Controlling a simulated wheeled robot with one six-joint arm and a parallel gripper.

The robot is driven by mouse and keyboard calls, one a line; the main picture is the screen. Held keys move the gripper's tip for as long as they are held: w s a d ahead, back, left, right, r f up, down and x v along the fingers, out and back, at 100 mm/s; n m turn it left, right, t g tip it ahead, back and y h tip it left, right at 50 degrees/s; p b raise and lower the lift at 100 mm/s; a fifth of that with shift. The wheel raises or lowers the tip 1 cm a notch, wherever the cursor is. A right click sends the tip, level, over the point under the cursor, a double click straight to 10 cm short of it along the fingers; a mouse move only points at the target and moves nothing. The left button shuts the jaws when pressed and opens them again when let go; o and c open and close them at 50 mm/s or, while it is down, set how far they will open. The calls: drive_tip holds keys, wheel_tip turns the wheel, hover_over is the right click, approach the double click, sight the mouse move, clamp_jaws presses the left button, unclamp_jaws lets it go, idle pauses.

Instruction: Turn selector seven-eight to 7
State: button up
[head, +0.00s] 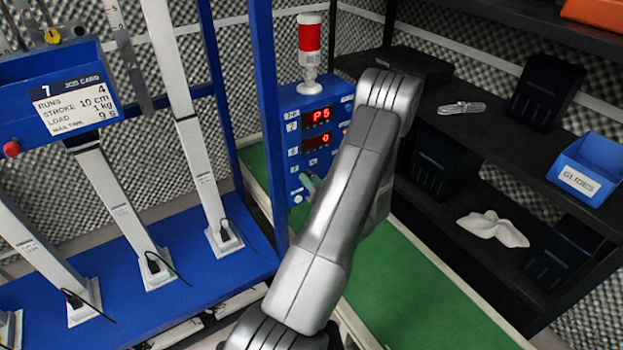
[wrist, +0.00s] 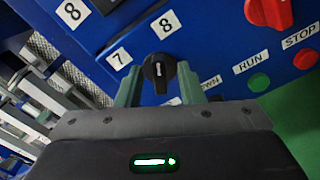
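The blue control panel (head: 286,106) stands beyond my arm in the head view. My gripper (wrist: 159,78) is open, one greenish finger on each side of this knob, with small gaps apparent. In the head view a finger (head: 309,183) shows at the panel's lower part; my arm hides the knob there.
A red knob (wrist: 270,10), a green RUN button (wrist: 259,82) and a red STOP button (wrist: 305,59) lie to the right. A blue post (head: 268,110) stands left of the panel; dark shelves (head: 500,165) stand right.

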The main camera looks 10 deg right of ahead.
drive_tip(key=shift+w+a, duration=0.1)
drive_tip(key=shift+w, duration=0.05)
drive_tip(key=shift+c, duration=0.2)
clamp_jaws()
